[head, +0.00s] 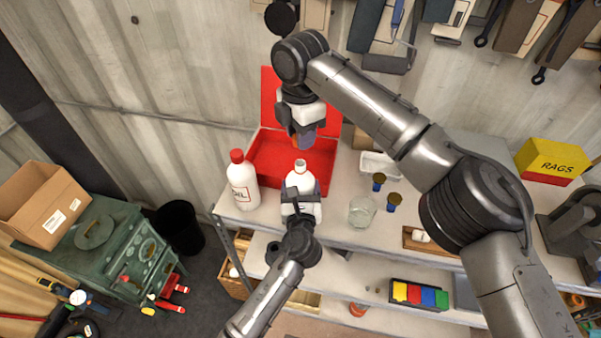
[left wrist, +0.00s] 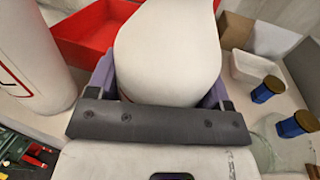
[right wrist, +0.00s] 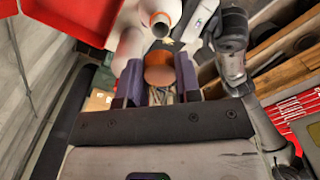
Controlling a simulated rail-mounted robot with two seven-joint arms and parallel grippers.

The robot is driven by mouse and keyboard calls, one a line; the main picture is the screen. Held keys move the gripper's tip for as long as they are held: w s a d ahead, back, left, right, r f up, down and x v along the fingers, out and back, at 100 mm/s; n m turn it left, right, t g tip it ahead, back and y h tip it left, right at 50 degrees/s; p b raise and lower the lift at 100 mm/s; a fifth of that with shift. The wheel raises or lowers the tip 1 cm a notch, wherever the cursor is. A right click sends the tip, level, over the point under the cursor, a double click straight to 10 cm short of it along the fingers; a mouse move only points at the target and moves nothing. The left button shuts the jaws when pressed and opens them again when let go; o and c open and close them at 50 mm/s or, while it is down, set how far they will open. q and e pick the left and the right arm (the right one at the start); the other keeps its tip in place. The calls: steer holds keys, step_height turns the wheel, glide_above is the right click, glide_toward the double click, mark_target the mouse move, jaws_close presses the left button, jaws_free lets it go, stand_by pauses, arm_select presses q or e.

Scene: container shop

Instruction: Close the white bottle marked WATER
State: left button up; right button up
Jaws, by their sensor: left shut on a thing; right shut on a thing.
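A white bottle (head: 300,169) stands at the front of the bench with its neck open. Its label is hidden. My left gripper (head: 301,197) is shut around its body; the bottle fills the left wrist view (left wrist: 170,50). My right gripper (head: 303,138) is above and slightly behind the bottle mouth. It is shut on an orange-brown cap (right wrist: 159,75), apart from the bottle. The open mouth also shows in the right wrist view (right wrist: 161,27), beyond the cap.
A white bottle with a red cap (head: 243,181) stands close at the left. An open red box (head: 265,160) lies behind. A glass (head: 362,211), two dark-blue jars with brown lids (head: 379,182) and a white tray (head: 372,166) are at the right.

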steer(key=shift+f, duration=2.25)
steer(key=shift+f, duration=0.15)
steer(key=shift+f, duration=0.75)
steer(key=shift+f, duration=0.55)
